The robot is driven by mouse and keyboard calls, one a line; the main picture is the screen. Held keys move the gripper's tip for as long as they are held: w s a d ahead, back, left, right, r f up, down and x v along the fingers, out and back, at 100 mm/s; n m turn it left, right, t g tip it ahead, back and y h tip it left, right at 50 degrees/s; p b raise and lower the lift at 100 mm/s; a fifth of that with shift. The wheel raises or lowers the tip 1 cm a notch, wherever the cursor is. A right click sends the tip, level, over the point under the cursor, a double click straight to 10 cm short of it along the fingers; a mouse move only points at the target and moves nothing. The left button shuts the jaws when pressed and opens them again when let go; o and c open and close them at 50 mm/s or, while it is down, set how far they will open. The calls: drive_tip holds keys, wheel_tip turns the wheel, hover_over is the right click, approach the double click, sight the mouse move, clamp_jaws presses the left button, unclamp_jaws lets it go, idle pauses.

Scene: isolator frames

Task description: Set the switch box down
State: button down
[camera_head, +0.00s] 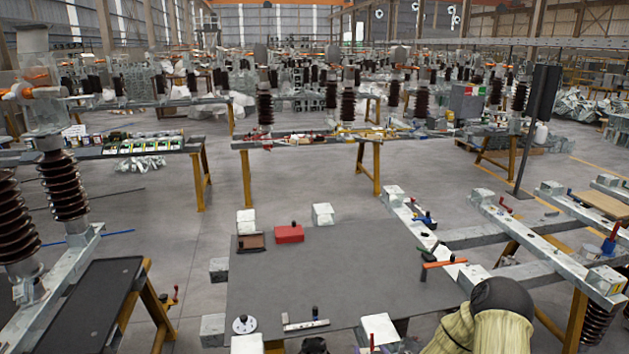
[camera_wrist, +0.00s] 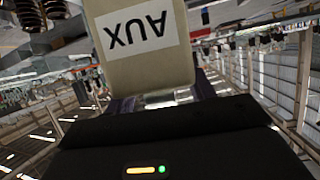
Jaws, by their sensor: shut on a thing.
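The switch box (camera_wrist: 140,75) is a beige box with a white label reading "AUX", upside down in the wrist view. It fills the top middle of that view. My gripper (camera_wrist: 160,99) is shut on it, its jaws at the box's near end. The box appears held up in the air, with the hall tilted behind it. I cannot make out the box in the head view. What lies right beneath it is hidden.
A grey table (camera_head: 340,270) has a clear middle. At its back stand a red box (camera_head: 289,234) and a brown tray (camera_head: 251,242). A round white piece (camera_head: 244,324) and a metal bar (camera_head: 305,325) lie at the front. An orange-handled tool (camera_head: 443,263) lies right.

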drive_tip(key=shift+h, duration=0.4)
drive_tip(key=s+f+b, duration=0.1)
drive_tip(key=s+f, duration=0.3)
drive_tip(key=f, duration=0.1)
drive_tip(key=shift+d+b, duration=0.1)
drive_tip(key=shift+b, duration=0.3)
drive_tip(key=shift+s, duration=0.1)
drive_tip(key=s+f, duration=0.4)
drive_tip(key=f, duration=0.1)
drive_tip(key=shift+s+f, duration=0.2)
drive_tip(key=shift+f, duration=0.05)
drive_tip(key=shift+s, duration=0.1)
idle(1.6)
